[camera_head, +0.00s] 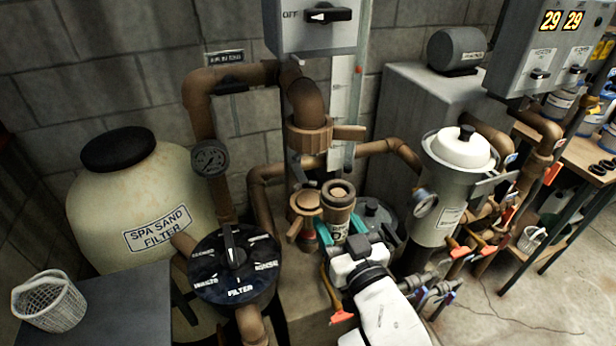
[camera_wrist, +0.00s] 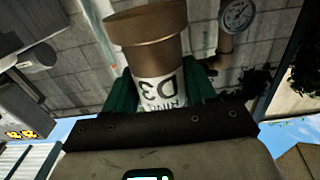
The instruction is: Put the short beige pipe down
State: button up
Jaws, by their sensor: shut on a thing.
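The short beige pipe (camera_head: 338,193) looks brown here, with an open round top and a white printed label. It stands roughly upright among the brown plumbing in the head view. My gripper (camera_head: 341,231) is shut on its lower, labelled part, with green fingers on both sides. In the wrist view the pipe (camera_wrist: 147,30) shows its wide brown collar and the label with "D3", held between the green fingers of my gripper (camera_wrist: 165,92). Its lower end is hidden by my gripper, so I cannot tell whether it touches anything below.
A filter valve (camera_head: 236,265) and a beige sand filter tank (camera_head: 130,190) stand left. A grey canister with a white lid (camera_head: 460,148) stands right. A white basket (camera_head: 48,303) sits on a grey surface (camera_head: 125,300). A wooden table (camera_head: 570,160) is far right; floor there is open.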

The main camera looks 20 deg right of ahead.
dwell(0.4)
jog(key=s+f, duration=0.4)
jog(key=f, duration=0.8)
jog(key=s+f, duration=0.3)
jog(key=f, duration=0.9)
jog(key=shift+s+f, duration=0.2)
jog(key=shift+s, duration=0.2)
